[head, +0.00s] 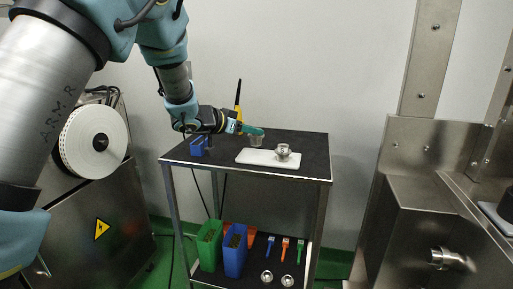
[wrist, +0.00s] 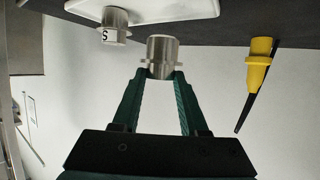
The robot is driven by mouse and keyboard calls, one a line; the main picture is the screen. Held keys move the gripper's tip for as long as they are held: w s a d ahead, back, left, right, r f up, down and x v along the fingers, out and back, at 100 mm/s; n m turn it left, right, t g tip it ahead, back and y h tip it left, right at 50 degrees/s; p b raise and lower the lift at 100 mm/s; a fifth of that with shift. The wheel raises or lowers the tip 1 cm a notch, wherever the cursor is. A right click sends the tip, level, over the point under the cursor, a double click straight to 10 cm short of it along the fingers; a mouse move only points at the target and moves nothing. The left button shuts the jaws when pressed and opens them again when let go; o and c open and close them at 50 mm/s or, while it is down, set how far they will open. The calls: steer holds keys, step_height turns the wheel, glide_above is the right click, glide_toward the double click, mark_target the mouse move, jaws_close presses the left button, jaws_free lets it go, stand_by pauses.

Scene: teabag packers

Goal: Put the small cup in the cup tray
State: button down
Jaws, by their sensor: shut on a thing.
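My gripper (wrist: 160,75) has its green fingers shut on a metal cup (wrist: 162,50). In the head view my gripper (head: 258,132) is over the cart top, and the held cup (head: 256,141) is just behind the white tray (head: 250,157). Whether the held cup touches the cart top I cannot tell. A second metal cup (head: 283,152), marked "S" in the wrist view (wrist: 115,26), sits on the right part of the tray. The tray also shows in the wrist view (wrist: 170,10). No mark shows on the held cup.
The black cart top (head: 305,143) also bears a blue container (head: 198,147) at left. A yellow holder with a black rod (wrist: 260,65) is beside my gripper. The lower shelf has green (head: 209,245) and blue bins (head: 235,252). The tray's left part is bare.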

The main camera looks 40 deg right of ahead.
mark_target(252, 144)
steer(key=shift+f, duration=2.4)
steer(key=shift+c, duration=0.4)
jaws_free()
steer(key=v, duration=1.2)
steer(key=shift+b, duration=0.45)
steer(key=shift+a, duration=0.1)
